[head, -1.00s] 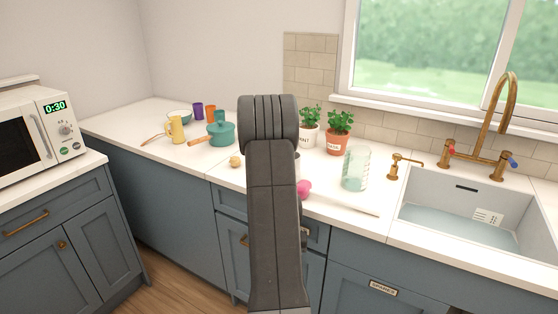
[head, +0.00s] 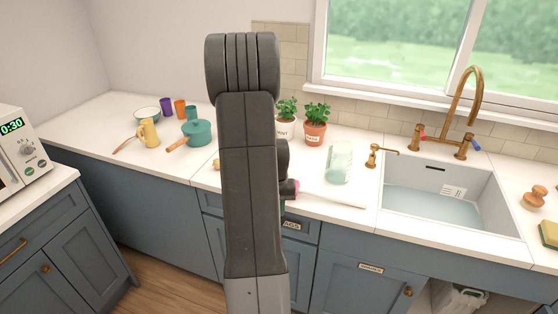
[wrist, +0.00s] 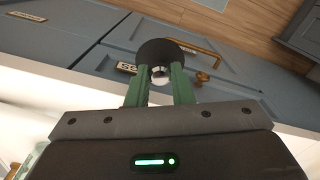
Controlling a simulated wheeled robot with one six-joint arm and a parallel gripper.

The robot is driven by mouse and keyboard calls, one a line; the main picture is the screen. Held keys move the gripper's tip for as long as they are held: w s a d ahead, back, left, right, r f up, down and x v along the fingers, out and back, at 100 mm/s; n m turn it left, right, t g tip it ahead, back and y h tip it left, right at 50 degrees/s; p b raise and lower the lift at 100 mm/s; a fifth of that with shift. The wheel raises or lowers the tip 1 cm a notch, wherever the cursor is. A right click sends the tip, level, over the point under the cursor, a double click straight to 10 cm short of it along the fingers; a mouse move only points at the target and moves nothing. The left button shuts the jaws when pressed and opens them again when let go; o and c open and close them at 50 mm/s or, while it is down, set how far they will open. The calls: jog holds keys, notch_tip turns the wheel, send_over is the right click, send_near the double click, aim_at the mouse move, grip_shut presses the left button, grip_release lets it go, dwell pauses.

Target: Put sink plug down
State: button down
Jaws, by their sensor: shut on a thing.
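The sink plug (wrist: 162,50) is a dark round disc with a shiny metal knob in the wrist view. My gripper (wrist: 160,82) is shut on it, its green fingers on either side of the knob. Drawer fronts show behind the plug, and the counter edge runs below it at left. In the head view my arm hides the plug and most of the gripper, so its exact height over the counter cannot be told. The white sink (head: 440,215) stands at right with pale water in it.
A brass tap (head: 468,100) rises behind the sink. A brush (head: 535,197) and sponge (head: 549,234) lie right of it.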

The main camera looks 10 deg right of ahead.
jog(key=s+d+r+m, duration=0.1)
jog(key=s+d+r, duration=0.2)
jog(key=d+r, duration=1.4)
notch_tip(320, 180, up, 3)
jog(key=shift+s+m, duration=0.2)
jog(key=shift+m, duration=0.1)
